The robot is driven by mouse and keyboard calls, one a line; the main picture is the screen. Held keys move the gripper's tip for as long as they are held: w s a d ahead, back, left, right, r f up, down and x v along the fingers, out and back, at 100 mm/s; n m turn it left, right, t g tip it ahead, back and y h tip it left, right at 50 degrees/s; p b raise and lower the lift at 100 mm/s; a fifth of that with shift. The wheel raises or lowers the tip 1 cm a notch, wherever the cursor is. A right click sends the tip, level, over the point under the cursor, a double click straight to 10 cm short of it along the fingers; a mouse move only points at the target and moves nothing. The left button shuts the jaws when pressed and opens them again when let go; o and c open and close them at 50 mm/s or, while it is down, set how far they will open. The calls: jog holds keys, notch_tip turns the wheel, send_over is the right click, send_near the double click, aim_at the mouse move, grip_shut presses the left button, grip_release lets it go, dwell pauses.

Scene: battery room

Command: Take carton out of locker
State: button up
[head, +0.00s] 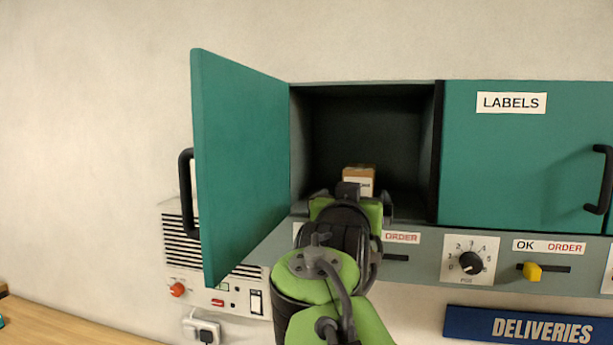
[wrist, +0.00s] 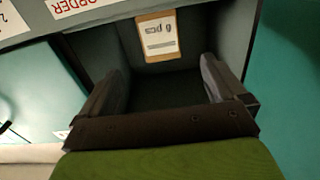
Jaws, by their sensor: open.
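The carton (head: 360,174) is a small brown box with a white label, standing inside the open locker (head: 365,130). My arm hides its lower part in the head view. In the wrist view the carton (wrist: 158,37) shows its label at the top, beyond the fingertips and apart from them. My gripper (head: 350,200) is at the locker's mouth in the head view. In the wrist view my gripper (wrist: 158,80) is open, with nothing between its two dark fingers. The locker's green door (head: 240,165) stands swung open to the left.
A closed green locker marked LABELS (head: 530,150) adjoins on the right. Below runs a grey strip with a dial (head: 470,262) and a yellow slider (head: 532,271). A vented panel (head: 215,270) sits below the door, above a wooden bench (head: 60,325).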

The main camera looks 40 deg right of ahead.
aim_at(364, 174)
jog(key=p+x, duration=0.5)
jog(key=x, duration=1)
jog(key=shift+w+d+f, duration=0.1)
jog(key=shift+d, duration=0.15)
jog(key=shift+a, duration=0.25)
jog(key=shift+c, duration=2.1)
jog(key=c, duration=0.9)
